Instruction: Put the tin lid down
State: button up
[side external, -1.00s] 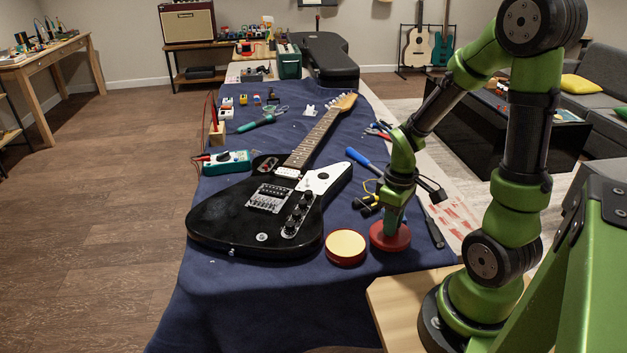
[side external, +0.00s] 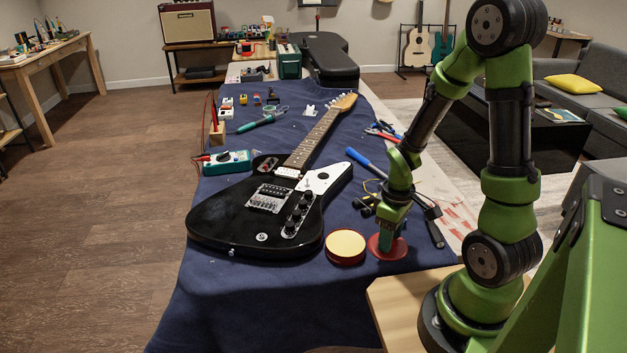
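The tin lid (side external: 374,247) is a red disc at the front right of the blue cloth, just right of the open tin. It appears level and at or very close to the cloth; I cannot tell whether it fully touches. My gripper (side external: 386,246) points down onto the lid's top, its fingertips at the lid's middle. It seems shut on the lid, though the grip itself is small and partly hidden. The round red tin (side external: 345,246) with a cream-coloured content stands to the left of the lid, close beside it.
A black electric guitar (side external: 230,220) lies left of the tin. A blue-handled tool (side external: 362,159), a black-handled tool (side external: 435,234) and pliers lie behind and right of my gripper. The blue cloth (side external: 270,310) is bare in front.

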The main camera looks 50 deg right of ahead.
notch_tip(320, 180, up, 12)
jog(key=w+a+r+m+t+y, duration=0.2)
jog(key=a+r+m+t, duration=0.2)
jog(key=a+r+t, duration=0.3)
jog(key=a+r, duration=0.4)
jog(key=a, duration=0.4)
jog(key=shift+a+r, duration=0.35)
